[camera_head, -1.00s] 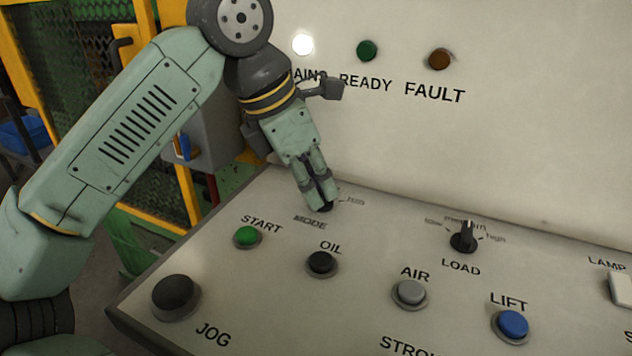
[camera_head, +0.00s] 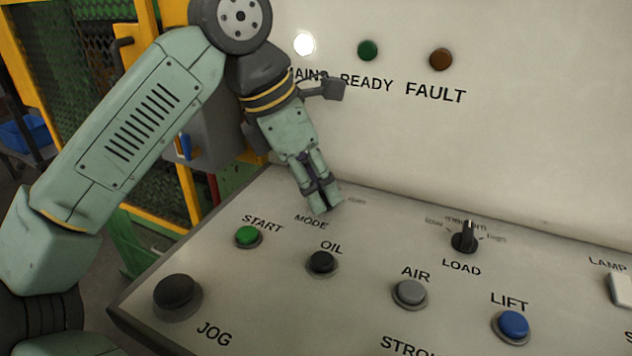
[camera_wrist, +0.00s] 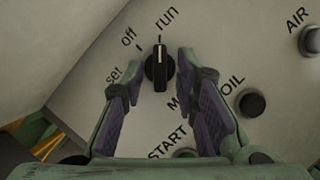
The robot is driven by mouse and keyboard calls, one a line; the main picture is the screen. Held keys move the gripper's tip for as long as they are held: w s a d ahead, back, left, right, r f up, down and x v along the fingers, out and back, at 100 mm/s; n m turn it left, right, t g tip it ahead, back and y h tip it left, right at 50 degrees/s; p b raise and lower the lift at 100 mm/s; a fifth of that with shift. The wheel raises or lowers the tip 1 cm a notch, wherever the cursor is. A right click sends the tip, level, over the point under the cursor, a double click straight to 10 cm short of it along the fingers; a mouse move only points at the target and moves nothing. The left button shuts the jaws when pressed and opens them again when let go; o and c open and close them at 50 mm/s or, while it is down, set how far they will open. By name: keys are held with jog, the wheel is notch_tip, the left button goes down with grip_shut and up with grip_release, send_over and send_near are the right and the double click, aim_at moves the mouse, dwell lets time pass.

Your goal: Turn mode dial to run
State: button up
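The mode dial (camera_wrist: 159,66) is a black knob with a white pointer line, in the upper middle of the wrist view. Its pointer lines up with the tick beside the "run" label (camera_wrist: 167,17). The "off" and "set" labels lie to its left. My gripper (camera_wrist: 159,76) is open, one finger on each side of the dial, with gaps visible between fingers and knob. In the head view my gripper (camera_head: 324,207) is over the panel beside the MODE label (camera_head: 311,222) and hides the dial.
The START button (camera_head: 247,236) and OIL button (camera_head: 321,262) are close in front of my gripper. The LOAD dial (camera_head: 465,238), AIR button (camera_head: 410,292) and LIFT button (camera_head: 512,324) are to the right. The upright panel (camera_head: 480,150) rises behind.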

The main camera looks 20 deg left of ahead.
jog(key=shift+r, duration=0.15)
jog(key=v, duration=1.1)
jog(key=shift+a+r, duration=0.2)
jog(key=shift+r, duration=0.15)
jog(key=shift+s+f, duration=0.1)
jog(key=shift+s, duration=0.1)
